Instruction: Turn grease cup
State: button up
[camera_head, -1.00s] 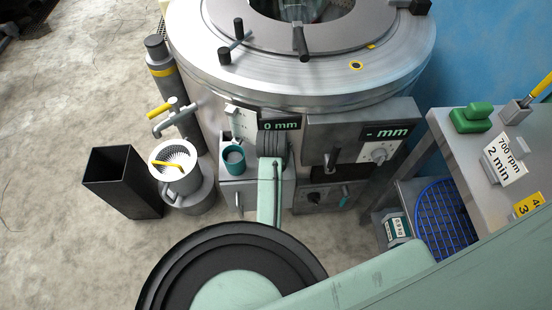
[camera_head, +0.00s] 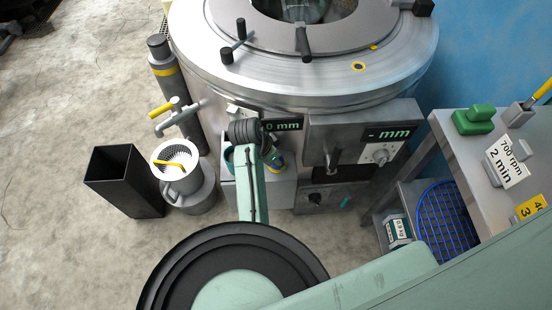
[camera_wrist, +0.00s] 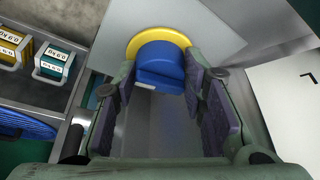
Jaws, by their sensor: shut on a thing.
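The grease cup, which I take to be the blue cap (camera_wrist: 160,66) with a yellow collar (camera_wrist: 136,42), sits on a flat grey face in the wrist view. My gripper (camera_wrist: 162,84) has one finger on each side of the blue cap and is shut on it. In the head view my gripper (camera_head: 272,156) is at the front of the steel drum machine, under the 0 mm display. The cup is mostly hidden there by my gripper and wrist.
A teal cup (camera_head: 228,160) is partly hidden behind my arm. A bench (camera_head: 465,150) with a green block (camera_head: 474,120) and a blue wire basket (camera_head: 446,215) are at right.

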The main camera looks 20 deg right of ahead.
jog(key=shift+w+m, duration=0.1)
jog(key=shift+m, duration=0.3)
jog(key=o, duration=1.2)
jog(key=shift+c, duration=0.2)
jog(key=w+v, duration=0.1)
jog(key=v, duration=0.6)
jog(key=shift+s+r, duration=0.3)
jog(key=shift+s, duration=0.2)
jog(key=shift+a, duration=0.1)
